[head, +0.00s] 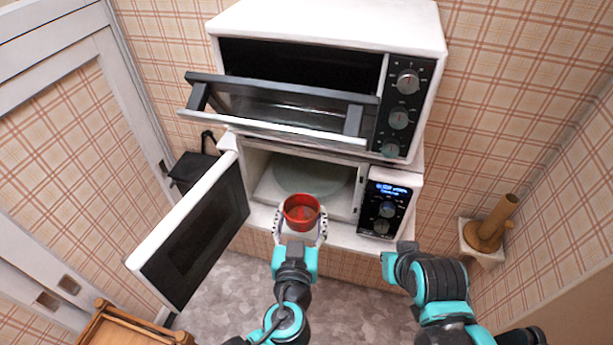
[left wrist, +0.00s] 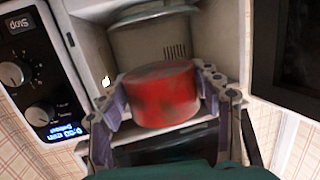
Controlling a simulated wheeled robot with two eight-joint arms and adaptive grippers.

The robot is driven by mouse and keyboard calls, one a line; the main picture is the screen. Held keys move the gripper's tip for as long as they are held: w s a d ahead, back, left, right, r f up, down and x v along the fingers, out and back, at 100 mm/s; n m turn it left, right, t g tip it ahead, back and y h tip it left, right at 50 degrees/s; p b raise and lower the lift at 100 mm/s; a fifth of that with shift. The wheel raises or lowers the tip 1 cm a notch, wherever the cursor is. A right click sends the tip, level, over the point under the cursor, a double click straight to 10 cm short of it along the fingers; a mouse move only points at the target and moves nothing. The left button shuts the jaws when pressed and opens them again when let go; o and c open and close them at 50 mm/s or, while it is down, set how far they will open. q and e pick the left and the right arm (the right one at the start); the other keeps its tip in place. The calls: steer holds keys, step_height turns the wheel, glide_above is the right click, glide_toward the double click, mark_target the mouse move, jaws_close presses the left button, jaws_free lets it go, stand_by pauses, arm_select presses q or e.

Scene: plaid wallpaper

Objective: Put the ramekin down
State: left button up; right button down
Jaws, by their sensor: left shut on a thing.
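A red ramekin (head: 301,212) is held between the fingers of my left gripper (head: 300,228) in front of the open microwave. In the left wrist view the ramekin (left wrist: 161,94) sits between the two fingers of the gripper (left wrist: 166,105), which is shut on it. The microwave cavity is behind it, with a pale glass turntable (head: 310,175) inside. My right arm is at the lower right of the head view; its fingers cannot be made out there.
The microwave door (head: 193,235) stands open to the left. A toaster oven (head: 330,25) with its door (head: 285,108) tilted down sits on top of the microwave. A wooden stool (head: 130,328) is at the lower left. A wooden object on a white block (head: 482,250) stands at the right.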

arm_select(q)
steer(key=b, duration=0.4)
glide_above(307, 177)
steer(key=shift+s+f, duration=0.1)
steer(key=shift+s, duration=0.35)
steer(key=shift+w+f+b, duration=0.25)
steer(key=shift+f, duration=0.25)
steer(key=shift+w+f+b, duration=0.2)
steer(key=shift+f, duration=0.3)
steer(key=shift+s+f+b, duration=0.1)
steer(key=shift+f+b, duration=0.25)
steer(key=shift+f, duration=0.5)
steer(key=f+b, duration=0.1)
steer(key=f, duration=0.2)
steer(key=shift+w+b, duration=0.2)
steer(key=shift+b, duration=0.15)
steer(key=shift+r, duration=0.1)
